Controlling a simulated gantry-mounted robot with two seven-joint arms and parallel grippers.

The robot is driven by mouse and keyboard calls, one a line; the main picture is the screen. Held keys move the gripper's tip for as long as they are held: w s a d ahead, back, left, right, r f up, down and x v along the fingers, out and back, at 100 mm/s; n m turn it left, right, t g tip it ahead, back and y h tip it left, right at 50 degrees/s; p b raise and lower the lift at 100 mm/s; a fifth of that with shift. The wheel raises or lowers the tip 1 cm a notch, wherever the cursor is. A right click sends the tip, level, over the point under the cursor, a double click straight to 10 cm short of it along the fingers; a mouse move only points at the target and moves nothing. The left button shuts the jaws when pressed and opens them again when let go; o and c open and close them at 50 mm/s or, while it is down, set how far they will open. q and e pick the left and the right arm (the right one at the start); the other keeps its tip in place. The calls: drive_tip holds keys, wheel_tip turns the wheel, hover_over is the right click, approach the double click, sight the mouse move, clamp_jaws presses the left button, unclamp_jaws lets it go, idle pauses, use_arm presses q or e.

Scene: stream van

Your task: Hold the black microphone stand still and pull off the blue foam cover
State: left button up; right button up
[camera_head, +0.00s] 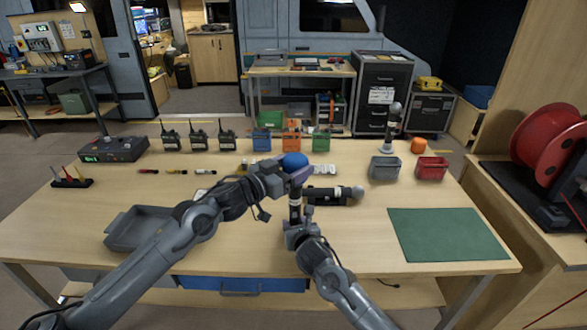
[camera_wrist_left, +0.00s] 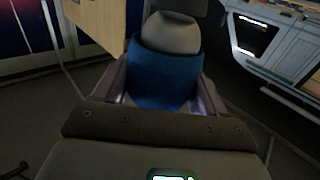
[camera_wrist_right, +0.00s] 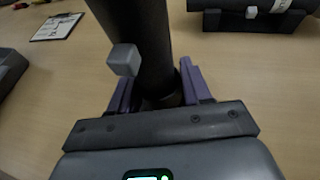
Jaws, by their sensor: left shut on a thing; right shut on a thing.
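The blue foam cover (camera_head: 295,160) sits at the top of the upright black microphone stand (camera_head: 295,208), near the middle of the table. My left gripper (camera_head: 291,173) is shut on the cover from the left. In the left wrist view the blue cover (camera_wrist_left: 165,75) lies between the fingers, with a greyish rounded part beyond it. My right gripper (camera_head: 298,224) is shut on the black stand lower down. In the right wrist view the stand's dark shaft (camera_wrist_right: 147,45) with a small grey knob stands between the purple fingers. The stand's foot is hidden by my right gripper.
A dark cylinder (camera_head: 330,195) lies just right of the stand. A grey tray (camera_head: 137,228) is at the left, a green mat (camera_head: 447,233) at the right. Grey (camera_head: 384,168) and red (camera_head: 432,168) bins, another microphone (camera_head: 394,112) and several radios stand further back.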

use_arm(q)
drive_tip(key=shift+r, duration=1.25)
drive_tip(key=shift+r, duration=1.35)
use_arm(e)
drive_tip(key=o, duration=1.2)
drive_tip(key=shift+c, duration=0.2)
drive_tip(key=shift+o, duration=0.2)
